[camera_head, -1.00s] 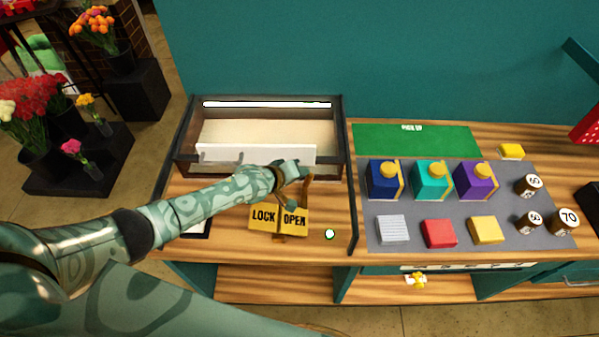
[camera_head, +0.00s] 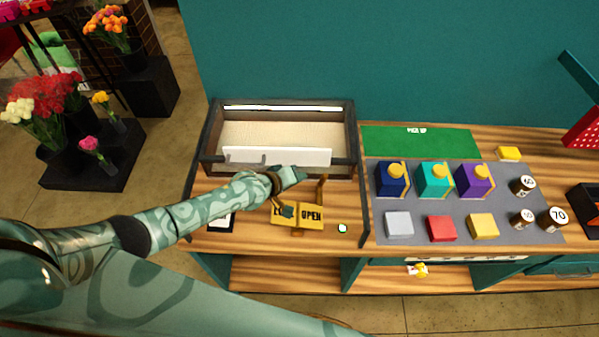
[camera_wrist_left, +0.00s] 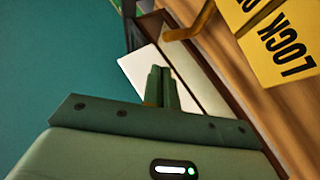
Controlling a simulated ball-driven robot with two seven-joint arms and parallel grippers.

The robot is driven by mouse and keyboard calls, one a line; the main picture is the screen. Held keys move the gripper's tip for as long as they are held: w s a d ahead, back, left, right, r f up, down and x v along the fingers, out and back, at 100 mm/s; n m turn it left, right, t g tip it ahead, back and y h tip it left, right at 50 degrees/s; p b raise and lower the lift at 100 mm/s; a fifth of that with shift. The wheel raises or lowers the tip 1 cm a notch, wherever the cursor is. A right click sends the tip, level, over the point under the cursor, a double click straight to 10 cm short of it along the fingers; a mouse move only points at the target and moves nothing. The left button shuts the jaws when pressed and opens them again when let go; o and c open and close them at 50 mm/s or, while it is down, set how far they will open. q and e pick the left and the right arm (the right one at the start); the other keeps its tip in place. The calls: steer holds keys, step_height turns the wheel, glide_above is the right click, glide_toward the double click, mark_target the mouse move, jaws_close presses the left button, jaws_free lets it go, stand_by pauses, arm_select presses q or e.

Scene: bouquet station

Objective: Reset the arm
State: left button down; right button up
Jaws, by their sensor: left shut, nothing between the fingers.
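My left arm (camera_head: 200,210), pale green with a leaf-like pattern, reaches in from the left over the bench. My left gripper (camera_head: 301,173) is shut and empty, in front of the white panel (camera_head: 290,157) of the glass-fronted box. A dark green part covers most of the word LOCK on the yellow LOCK/OPEN sign (camera_head: 313,216). In the left wrist view the closed fingers (camera_wrist_left: 160,86) show against the white panel, with the sign (camera_wrist_left: 285,45) to the upper right and apart from them. My right gripper is not in view.
A brass-coloured handle (camera_head: 321,189) stands up by the sign. The framed box (camera_head: 209,133) is just behind my gripper. To the right, a grey mat (camera_head: 408,210) holds colored boxes, blocks and round weights. The green pick-up mat (camera_head: 400,142) is bare.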

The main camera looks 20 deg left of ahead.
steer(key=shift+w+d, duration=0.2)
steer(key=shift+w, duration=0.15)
